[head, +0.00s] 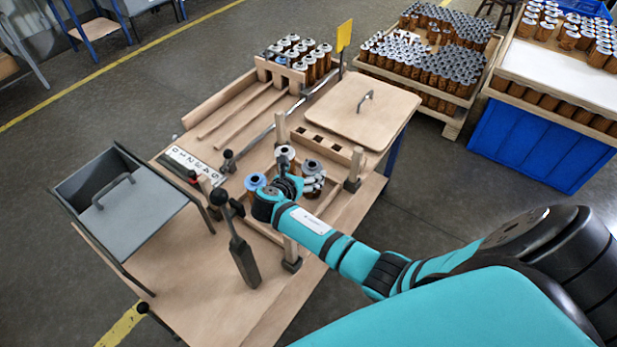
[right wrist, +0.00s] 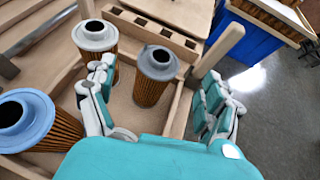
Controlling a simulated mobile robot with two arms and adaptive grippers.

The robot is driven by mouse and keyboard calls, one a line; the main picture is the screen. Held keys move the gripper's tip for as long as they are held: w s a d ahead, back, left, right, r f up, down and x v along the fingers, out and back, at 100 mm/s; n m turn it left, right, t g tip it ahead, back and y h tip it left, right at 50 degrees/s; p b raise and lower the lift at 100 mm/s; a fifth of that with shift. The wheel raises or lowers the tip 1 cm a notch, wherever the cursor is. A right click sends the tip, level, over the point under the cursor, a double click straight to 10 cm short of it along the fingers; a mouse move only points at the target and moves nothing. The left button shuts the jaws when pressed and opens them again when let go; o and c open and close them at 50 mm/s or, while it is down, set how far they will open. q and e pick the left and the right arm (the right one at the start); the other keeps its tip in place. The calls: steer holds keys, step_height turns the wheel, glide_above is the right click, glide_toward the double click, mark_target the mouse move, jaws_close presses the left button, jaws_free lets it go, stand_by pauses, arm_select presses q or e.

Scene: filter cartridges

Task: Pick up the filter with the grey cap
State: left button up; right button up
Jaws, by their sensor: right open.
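The filter with the grey cap (right wrist: 158,63) stands upright in the wooden tray, its brown pleated body below the cap. In the right wrist view it shows between the spread fingers of my right gripper (right wrist: 158,78), a little beyond them. In the head view, the grey cap (head: 312,165) is just right of my right gripper (head: 299,178), which partly hides the filter's body. The gripper is open and holds nothing. A filter with a whitish cap (right wrist: 95,35) stands behind the left finger. A blue-capped filter (right wrist: 25,118) stands at the left. My left gripper is not seen.
Wooden posts (right wrist: 217,52) rise at the tray's corners. A lid with a handle (head: 360,108) lies behind the tray. A grey bin (head: 130,205) and a dark upright lever (head: 243,255) are at the left. Several filters (head: 300,52) stand in a rack behind.

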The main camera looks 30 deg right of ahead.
mark_target(311, 166)
steer(key=shift+p+x, duration=0.35)
steer(key=shift+x, duration=2)
steer(key=shift+w+d, duration=0.15)
steer(key=shift+d, duration=0.1)
steer(key=shift+c, duration=0.3)
steer(key=c, duration=1.1)
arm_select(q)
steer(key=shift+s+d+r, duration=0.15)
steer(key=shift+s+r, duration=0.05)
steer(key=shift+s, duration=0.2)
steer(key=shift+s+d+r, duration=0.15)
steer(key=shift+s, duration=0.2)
arm_select(e)
steer(key=c, duration=0.5)
steer(key=shift+o, duration=0.2)
